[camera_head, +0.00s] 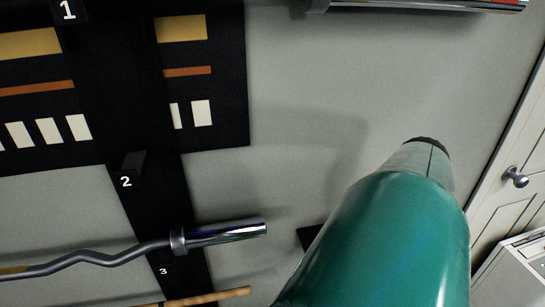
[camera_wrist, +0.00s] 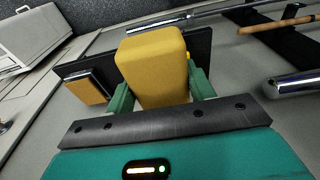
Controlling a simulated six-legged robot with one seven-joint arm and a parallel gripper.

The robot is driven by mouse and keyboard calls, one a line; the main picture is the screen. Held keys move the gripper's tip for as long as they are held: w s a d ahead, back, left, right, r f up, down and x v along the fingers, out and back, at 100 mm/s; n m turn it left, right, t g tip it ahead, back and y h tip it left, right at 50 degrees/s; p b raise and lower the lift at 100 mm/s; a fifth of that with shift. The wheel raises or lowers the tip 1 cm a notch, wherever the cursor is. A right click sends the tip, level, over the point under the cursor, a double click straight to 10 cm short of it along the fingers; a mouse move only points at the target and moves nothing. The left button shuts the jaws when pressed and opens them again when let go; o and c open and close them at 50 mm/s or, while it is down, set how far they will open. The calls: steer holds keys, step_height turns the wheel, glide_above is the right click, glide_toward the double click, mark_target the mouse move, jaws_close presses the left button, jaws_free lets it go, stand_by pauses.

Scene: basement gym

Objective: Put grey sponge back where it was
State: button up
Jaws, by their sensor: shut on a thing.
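In the wrist view my gripper (camera_wrist: 160,82) has its two green fingers on either side of a mustard-yellow, sponge-like block (camera_wrist: 152,60) and is shut on it. No grey face of this block shows, so I cannot tell whether it is the grey sponge. Behind it is a dark flat panel or shelf (camera_wrist: 72,68). A smaller tan block with a grey part (camera_wrist: 87,88) is at that panel's left end. I cannot tell whether the held block touches the panel. In the head view my arm hides the gripper and the block.
A bent bar (camera_head: 90,257) with a shiny end is on a dark wall rack (camera_head: 125,210) at left. A wooden stick (camera_head: 210,298) is below it. Another metal bar (camera_head: 430,3) is at the top. A white door (camera_head: 510,195) is at right.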

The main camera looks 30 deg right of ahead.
steer(key=shift+s+d, duration=0.1)
steer(key=shift+s, duration=0.05)
steer(key=w+d+f, duration=0.2)
steer(key=d, duration=0.1)
steer(key=w+d+f, duration=0.2)
steer(key=d+f, duration=0.1)
steer(key=d, duration=0.1)
steer(key=w+d+f, duration=0.2)
steer(key=d+f, duration=0.1)
steer(key=shift+w+d+f, duration=0.15)
steer(key=shift+w+d, duration=0.1)
steer(key=shift+w, duration=0.1)
steer(key=shift+w+d+f, duration=0.25)
steer(key=shift+d+f, duration=0.1)
steer(key=shift+f, duration=0.2)
steer(key=f, duration=0.3)
steer(key=shift+w+d, duration=0.15)
steer(key=shift+d, duration=0.1)
steer(key=shift+f, duration=0.1)
steer(key=shift+f, duration=0.6)
